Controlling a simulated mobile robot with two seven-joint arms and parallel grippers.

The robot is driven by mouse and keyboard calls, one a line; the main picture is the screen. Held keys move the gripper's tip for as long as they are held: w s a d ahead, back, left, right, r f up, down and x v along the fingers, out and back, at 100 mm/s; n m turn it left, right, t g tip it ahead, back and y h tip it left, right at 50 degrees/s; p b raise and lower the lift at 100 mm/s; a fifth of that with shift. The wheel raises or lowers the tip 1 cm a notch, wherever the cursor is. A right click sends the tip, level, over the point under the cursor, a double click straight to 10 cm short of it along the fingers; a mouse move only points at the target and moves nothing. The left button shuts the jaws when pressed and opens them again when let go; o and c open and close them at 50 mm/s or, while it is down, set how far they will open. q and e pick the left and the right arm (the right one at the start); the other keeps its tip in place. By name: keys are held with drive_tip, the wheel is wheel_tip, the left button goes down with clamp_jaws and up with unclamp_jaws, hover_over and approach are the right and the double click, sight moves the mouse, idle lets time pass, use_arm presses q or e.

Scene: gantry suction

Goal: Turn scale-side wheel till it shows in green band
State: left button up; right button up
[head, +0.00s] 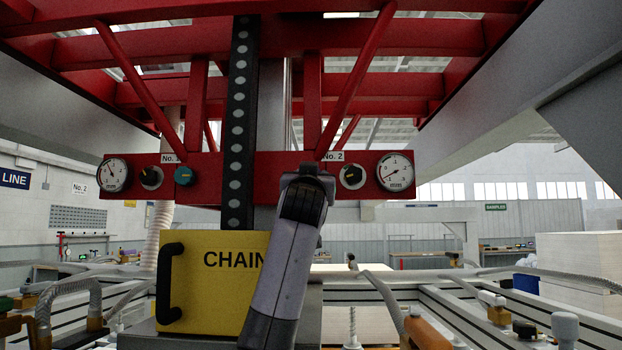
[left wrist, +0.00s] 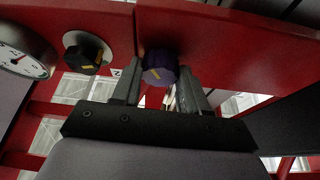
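A purple wheel (left wrist: 160,68) with a yellow mark sits on the red beam (head: 270,165) in the left wrist view. My left gripper (left wrist: 161,80) has a finger on each side of it, seemingly touching. Beside the wheel is a black knob (left wrist: 83,55) with a yellow pointer on a pale disc, then a gauge (left wrist: 22,58). In the head view my left gripper (head: 306,190) hides the purple wheel. The No. 2 black knob (head: 352,176) and gauge (head: 395,172) show to its right; the gauge needle points lower left. My right gripper is out of view.
The No. 1 gauge (head: 112,174), black knob (head: 150,177) and teal wheel (head: 184,175) sit on the beam's left part. A black vertical strip (head: 238,120) crosses the beam. A yellow box (head: 205,285) stands below. Red frame bars hang overhead.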

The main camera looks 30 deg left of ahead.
use_arm(q)
drive_tip(key=c, duration=0.3)
drive_tip(key=shift+n, duration=0.4)
drive_tip(key=shift+w+d+r+n+g+y, duration=0.1)
drive_tip(key=shift+n+g+y, duration=0.55)
drive_tip(key=shift+n, duration=1)
drive_tip(key=shift+w+d+f+n+g+y, duration=0.1)
drive_tip(key=shift+n+g+y, duration=0.55)
drive_tip(key=shift+n, duration=0.95)
drive_tip(key=shift+d+r+n+g+y, duration=0.1)
drive_tip(key=shift+n+g+y, duration=0.55)
drive_tip(key=shift+n, duration=1)
drive_tip(key=o, duration=1)
drive_tip(key=shift+o, duration=0.2)
